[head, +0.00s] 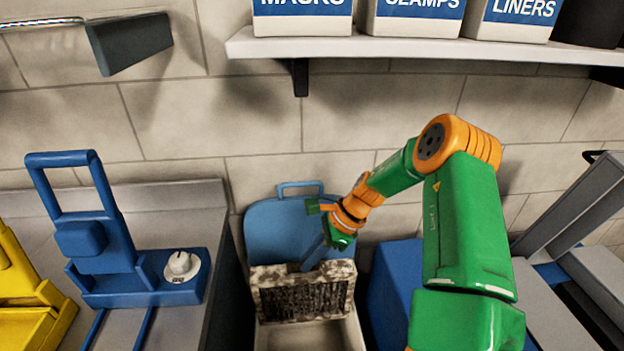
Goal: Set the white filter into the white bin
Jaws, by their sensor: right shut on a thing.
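The white filter (278,301) is a pale, dirt-speckled rectangular frame around a dark grille. It stands roughly upright, with the grille facing me. My right gripper (309,262) comes down from the upper right and is shut on the filter's top edge. The white bin (312,338) is at the bottom middle, open at the top, and its front is cut off by the frame edge. The filter's lower edge overlaps the back of the bin's opening; I cannot tell whether they touch. My left gripper is not in view.
A blue rounded panel with a handle (270,232) stands behind the bin. A blue box (392,290) is close to its right. A grey bench with a blue fixture (100,235) is on the left. A shelf (420,52) with labelled boxes runs above.

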